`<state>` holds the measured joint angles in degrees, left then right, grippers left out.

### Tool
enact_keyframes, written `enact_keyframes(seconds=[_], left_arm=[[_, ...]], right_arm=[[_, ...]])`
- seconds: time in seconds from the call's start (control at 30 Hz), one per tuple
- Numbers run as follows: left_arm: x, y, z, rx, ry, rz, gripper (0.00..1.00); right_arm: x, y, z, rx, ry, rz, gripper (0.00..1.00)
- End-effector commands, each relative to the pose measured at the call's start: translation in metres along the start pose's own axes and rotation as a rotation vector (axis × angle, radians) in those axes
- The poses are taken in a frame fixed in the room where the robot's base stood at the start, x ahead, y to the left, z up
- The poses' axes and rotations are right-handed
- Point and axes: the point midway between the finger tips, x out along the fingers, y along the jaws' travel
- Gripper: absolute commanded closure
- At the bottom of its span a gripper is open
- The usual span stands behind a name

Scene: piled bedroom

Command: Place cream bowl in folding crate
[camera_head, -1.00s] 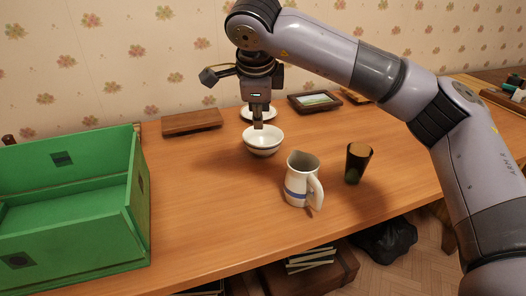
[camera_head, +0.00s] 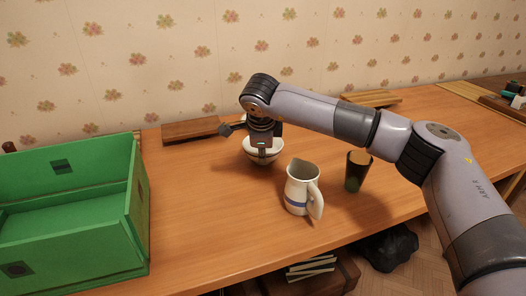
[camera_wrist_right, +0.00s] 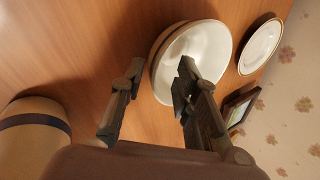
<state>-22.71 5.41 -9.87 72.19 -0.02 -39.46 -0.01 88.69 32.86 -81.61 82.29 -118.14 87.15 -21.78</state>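The cream bowl (camera_head: 262,158) stands upright on the wooden table, partly hidden by my right gripper (camera_head: 262,146). In the right wrist view, the bowl (camera_wrist_right: 207,50) lies under my right gripper (camera_wrist_right: 160,68), whose two fingers are spread apart. One finger is over the bowl's inside and the other is outside its rim, so the near rim lies between them. I cannot tell whether they touch it. The green folding crate (camera_head: 75,245) stands open at the left of the table, with no contents visible. My left gripper is not in view.
A white jug with a blue band (camera_head: 299,190) and a dark glass (camera_head: 357,172) stand right of the bowl. A wooden board (camera_head: 190,129) lies behind. A plate (camera_wrist_right: 262,45) and a picture frame (camera_wrist_right: 238,108) lie near the wall. The table between crate and bowl is clear.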

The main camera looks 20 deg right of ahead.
Motion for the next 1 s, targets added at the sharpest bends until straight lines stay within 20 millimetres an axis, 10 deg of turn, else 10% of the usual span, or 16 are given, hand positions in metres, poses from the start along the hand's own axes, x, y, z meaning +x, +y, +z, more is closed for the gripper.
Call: enact_keyframes(seconds=[1.0], left_arm=[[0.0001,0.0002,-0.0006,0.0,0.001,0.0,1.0]], right_arm=[[0.0122,0.0007,0.0005,-0.001,-0.001,0.0,1.0]])
